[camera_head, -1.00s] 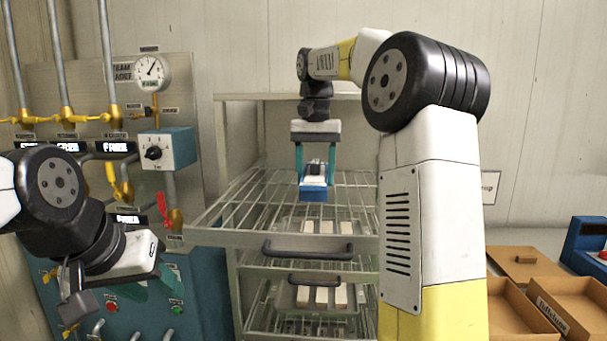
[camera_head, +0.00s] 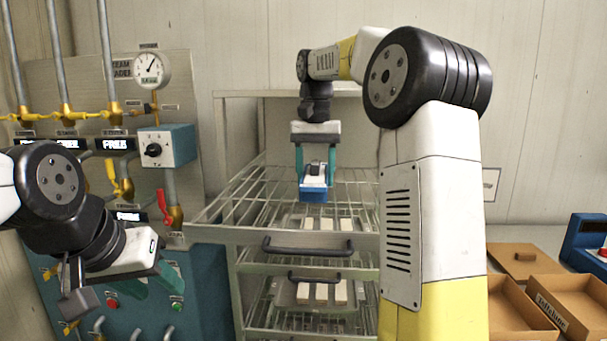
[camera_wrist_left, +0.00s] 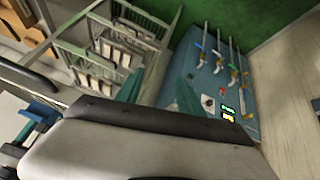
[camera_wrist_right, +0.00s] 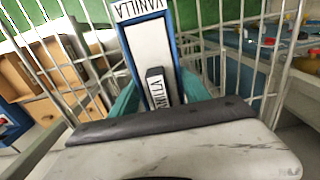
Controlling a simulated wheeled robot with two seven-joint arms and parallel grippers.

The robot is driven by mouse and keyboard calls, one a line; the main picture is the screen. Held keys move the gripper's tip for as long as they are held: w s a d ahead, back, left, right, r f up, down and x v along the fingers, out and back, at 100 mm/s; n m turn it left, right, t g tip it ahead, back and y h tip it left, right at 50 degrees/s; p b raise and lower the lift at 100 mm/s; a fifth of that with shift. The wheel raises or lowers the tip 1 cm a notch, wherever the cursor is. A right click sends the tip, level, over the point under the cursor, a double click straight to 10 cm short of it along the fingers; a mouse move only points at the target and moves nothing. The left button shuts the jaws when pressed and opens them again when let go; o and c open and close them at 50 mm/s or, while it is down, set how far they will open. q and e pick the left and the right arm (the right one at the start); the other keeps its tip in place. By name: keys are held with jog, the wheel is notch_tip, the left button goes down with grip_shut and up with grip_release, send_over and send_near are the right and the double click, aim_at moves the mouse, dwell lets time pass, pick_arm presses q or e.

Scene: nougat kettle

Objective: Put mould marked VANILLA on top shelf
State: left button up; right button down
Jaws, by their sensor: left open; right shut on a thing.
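Lower shelves hold trays of pale bars (camera_head: 322,292) below the top shelf. Dark handles (camera_head: 308,247) stick out at the rack's front. Valves, a gauge (camera_head: 151,70) and a red lever (camera_head: 163,207) stand at left. Cardboard boxes (camera_head: 567,302) lie at right.

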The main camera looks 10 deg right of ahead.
jog(key=shift+c, duration=0.2)
grip_release()
jog(key=shift+r, duration=0.1)
dwell(0.5)
jog(key=shift+r, duration=3.95)
